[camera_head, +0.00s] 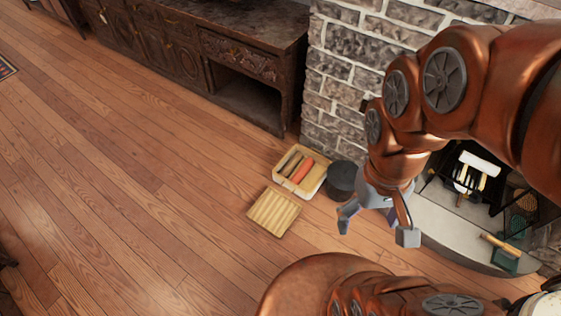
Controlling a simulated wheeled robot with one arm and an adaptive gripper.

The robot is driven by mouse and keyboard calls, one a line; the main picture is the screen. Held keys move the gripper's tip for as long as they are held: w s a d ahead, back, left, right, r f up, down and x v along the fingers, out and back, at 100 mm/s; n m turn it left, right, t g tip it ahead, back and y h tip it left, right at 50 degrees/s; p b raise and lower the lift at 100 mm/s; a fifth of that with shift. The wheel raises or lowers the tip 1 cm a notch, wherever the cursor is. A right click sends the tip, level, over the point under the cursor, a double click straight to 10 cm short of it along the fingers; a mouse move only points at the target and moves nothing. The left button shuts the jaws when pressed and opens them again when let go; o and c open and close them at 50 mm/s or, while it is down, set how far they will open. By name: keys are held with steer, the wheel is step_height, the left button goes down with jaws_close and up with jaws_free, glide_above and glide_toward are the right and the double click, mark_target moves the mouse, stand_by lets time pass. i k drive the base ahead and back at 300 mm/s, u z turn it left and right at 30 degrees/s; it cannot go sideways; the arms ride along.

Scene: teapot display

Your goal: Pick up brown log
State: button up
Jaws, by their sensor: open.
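A cream tray (323,178) on the wood floor holds two slim dark brown pieces (291,163) and an orange-red piece (302,171), lying side by side. A tan-brown stick-like piece (499,247) lies on the hearth at the lower right. I cannot tell for sure which of these is the brown log. My gripper (376,230) is open, with its two grey fingers spread and nothing seen between them. It hangs in front of the hearth, right of the tray and left of the tan piece, apart from both.
A ribbed tan lid or tray (273,211) lies in front of the cream tray. A dark round pot (342,180) stands between the tray and my gripper. A brick chimney wall (340,75) and carved dark cabinet (235,50) stand behind.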

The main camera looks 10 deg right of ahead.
mark_target(289, 168)
steer(key=u, duration=0.3)
steer(key=k, duration=0.4)
steer(key=u, duration=1)
steer(key=k, duration=0.95)
steer(key=u, duration=0.65)
steer(key=i, duration=3.15)
steer(key=z, duration=0.9)
steer(key=i, duration=1.55)
steer(key=z, duration=1.85)
steer(key=i, duration=0.9)
steer(key=z, duration=0.65)
